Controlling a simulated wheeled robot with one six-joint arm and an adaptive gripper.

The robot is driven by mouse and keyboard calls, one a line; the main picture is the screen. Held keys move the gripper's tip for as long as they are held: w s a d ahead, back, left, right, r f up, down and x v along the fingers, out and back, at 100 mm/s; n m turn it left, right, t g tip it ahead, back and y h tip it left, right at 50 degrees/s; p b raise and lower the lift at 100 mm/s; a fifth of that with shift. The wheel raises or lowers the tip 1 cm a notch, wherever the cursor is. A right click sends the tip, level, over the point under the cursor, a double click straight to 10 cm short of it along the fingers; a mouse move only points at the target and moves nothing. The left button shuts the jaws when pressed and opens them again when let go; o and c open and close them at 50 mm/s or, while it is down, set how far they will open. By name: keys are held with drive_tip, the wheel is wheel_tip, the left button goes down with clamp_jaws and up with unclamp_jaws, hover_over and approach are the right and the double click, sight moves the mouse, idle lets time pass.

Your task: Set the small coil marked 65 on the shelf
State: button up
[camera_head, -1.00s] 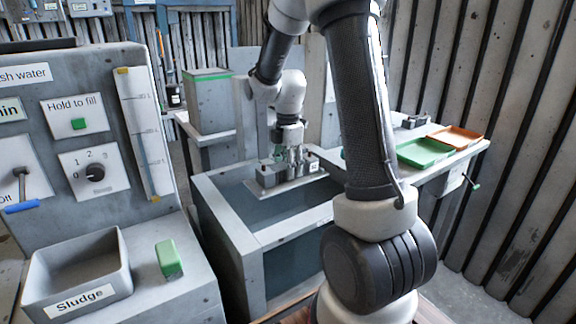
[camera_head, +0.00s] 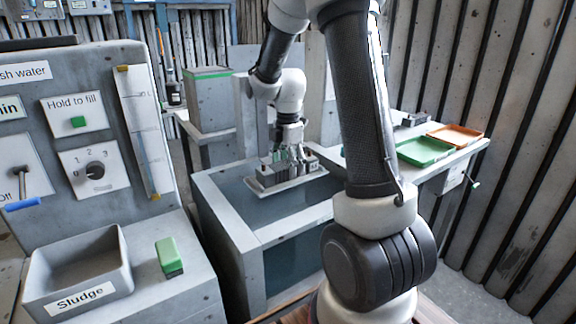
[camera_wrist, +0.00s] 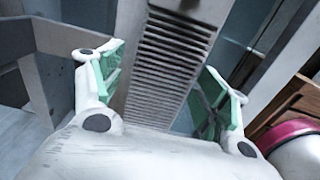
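My gripper (camera_wrist: 162,82) shows in the wrist view with its two green-padded fingers apart. A long grey ridged part (camera_wrist: 168,60) with a pale end lies between and beyond them. I see no clear contact with either pad. In the head view my gripper (camera_head: 288,150) is low over a grey finned piece (camera_head: 268,178) at the tank's rear, and covers part of it. I cannot read a 65 on anything, so I cannot tell whether this is the small coil. A grey side shelf (camera_head: 455,158) stands at the right.
The grey tank (camera_head: 225,215) holds dark water. A green tray (camera_head: 425,152) and an orange tray (camera_head: 455,136) are on the right shelf. A Sludge bin (camera_head: 80,275) and a green block (camera_head: 169,257) are at the left. My arm hides part of the middle.

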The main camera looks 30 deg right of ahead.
wheel_tip(320, 180, up, 12)
idle(0.6)
idle(0.4)
